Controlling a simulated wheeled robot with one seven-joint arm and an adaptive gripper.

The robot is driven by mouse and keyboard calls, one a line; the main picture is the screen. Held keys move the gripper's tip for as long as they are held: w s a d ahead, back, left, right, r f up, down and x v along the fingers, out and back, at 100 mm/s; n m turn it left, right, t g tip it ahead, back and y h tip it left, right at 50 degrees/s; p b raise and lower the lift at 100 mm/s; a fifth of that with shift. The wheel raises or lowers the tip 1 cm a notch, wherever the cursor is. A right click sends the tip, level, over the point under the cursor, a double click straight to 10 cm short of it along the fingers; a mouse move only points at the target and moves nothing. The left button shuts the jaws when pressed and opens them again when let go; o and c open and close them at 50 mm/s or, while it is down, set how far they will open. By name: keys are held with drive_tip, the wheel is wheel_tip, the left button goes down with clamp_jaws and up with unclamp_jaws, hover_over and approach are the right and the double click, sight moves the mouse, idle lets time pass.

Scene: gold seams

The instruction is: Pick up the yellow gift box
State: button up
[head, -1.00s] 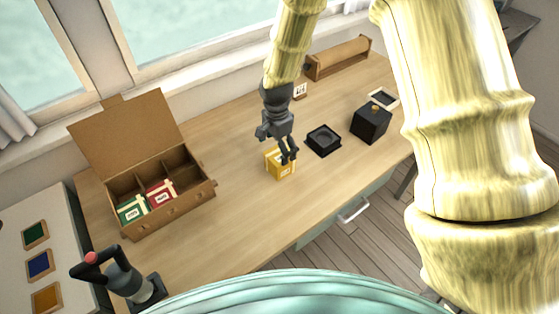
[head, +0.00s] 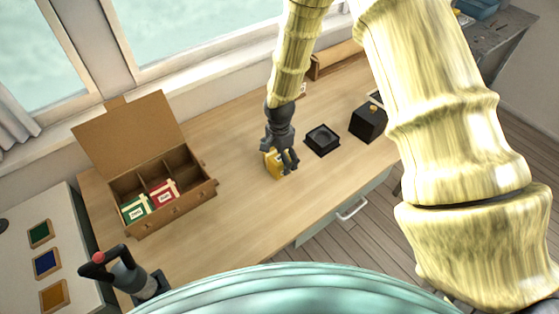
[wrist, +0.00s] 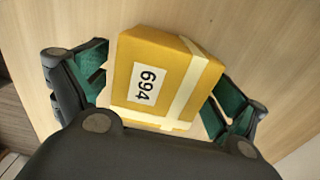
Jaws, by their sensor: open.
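The yellow gift box (head: 272,166) stands on the wooden table, partly hidden by my gripper in the head view. In the wrist view the yellow gift box (wrist: 150,85) shows a white label reading 694 and cream ribbon bands. My gripper (head: 281,164) is open and low over the box. In the wrist view its two green-padded fingers (wrist: 160,95) stand on either side of the box, with a gap visible on both sides.
An open cardboard box (head: 172,209) with compartments holds a green and a red gift box at the left. A black tray (head: 322,139) and a black cube (head: 368,122) stand to the right. The table's front middle is clear.

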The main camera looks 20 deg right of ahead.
drive_tip(key=c, duration=1.3)
drive_tip(key=shift+o, duration=0.2)
